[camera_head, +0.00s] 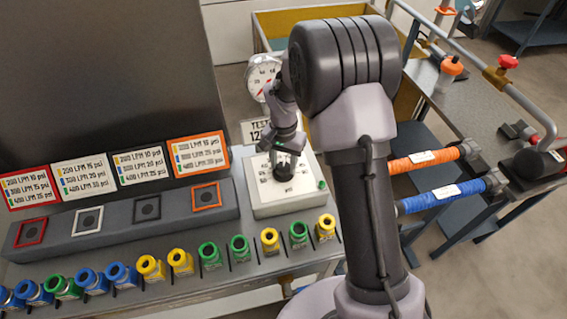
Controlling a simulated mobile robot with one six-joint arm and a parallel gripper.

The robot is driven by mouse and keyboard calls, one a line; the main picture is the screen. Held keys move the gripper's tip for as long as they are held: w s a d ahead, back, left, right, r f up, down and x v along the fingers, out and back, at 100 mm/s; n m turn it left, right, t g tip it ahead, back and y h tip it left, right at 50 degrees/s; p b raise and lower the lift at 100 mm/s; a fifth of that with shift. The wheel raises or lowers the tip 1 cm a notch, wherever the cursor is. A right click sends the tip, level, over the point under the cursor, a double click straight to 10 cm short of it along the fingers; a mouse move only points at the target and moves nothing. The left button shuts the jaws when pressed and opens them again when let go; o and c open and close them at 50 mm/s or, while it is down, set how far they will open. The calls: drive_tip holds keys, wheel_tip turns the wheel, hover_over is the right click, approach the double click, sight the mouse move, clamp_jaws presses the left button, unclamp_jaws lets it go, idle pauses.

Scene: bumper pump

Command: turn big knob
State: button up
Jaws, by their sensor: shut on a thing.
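A white control box (272,206) stands on the bench right of the coloured squares, with printed marks on its top and a small green button (322,185) at its right edge. The big dark knob (285,175) sits on the top of the box. My gripper (286,158) points down over the knob and is shut on it. The fingers and wrist hide part of the knob, so its pointing direction cannot be told.
A row of blue, green and yellow fittings (151,266) lines the bench front. Label cards (82,176) stand behind a grey block (120,222). A round gauge (262,76) is behind my wrist. Orange (415,161) and blue hoses (440,196) lie at right.

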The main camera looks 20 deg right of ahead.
sight(283, 166)
drive_tip(key=o, duration=1.4)
drive_tip(key=shift+c, duration=0.2)
wheel_tip(283, 166, up, 18)
drive_tip(key=p, duration=0.5)
drive_tip(key=shift+f, duration=0.25)
